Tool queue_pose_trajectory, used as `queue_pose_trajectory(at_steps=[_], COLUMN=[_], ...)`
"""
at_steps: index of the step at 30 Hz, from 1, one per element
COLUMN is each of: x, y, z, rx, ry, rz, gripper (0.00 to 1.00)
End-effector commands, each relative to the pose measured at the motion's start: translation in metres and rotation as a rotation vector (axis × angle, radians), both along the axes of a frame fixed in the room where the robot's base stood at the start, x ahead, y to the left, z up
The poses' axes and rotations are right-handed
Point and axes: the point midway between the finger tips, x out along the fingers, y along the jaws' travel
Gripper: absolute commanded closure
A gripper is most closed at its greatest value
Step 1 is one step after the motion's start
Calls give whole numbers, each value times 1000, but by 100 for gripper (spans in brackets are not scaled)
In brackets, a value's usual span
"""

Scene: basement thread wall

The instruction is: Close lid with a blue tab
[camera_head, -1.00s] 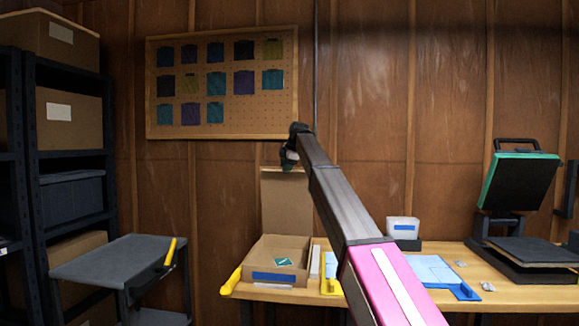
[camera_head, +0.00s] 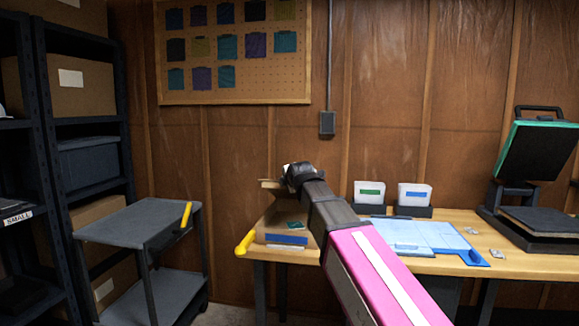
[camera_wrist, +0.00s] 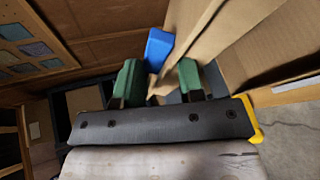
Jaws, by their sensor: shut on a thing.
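My gripper (camera_head: 297,174) is at the lid's edge. In the wrist view, the green fingertips of my gripper (camera_wrist: 158,80) stand either side of the lid's cardboard edge (camera_wrist: 156,87), shut on it. The blue tab (camera_wrist: 158,48) shows just beyond the fingers.
A yellow handle (camera_head: 245,243) sticks out at the table's left end. A grey cart (camera_head: 140,222) and dark shelves stand left. Two white bins (camera_head: 414,196), a light-blue board (camera_head: 415,238) and a press (camera_head: 540,165) are to the right. A pegboard (camera_head: 235,97) hangs behind.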

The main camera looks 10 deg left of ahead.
Motion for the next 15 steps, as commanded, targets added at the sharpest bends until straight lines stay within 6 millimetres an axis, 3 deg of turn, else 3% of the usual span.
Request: queue_pose_trajectory(at_steps=[1, 15], x=[-5, -30], y=[-8, -5], z=[-14, -97], rx=[-22, -21], ry=[4, 10], rz=[-10, -14], gripper=[100, 100])
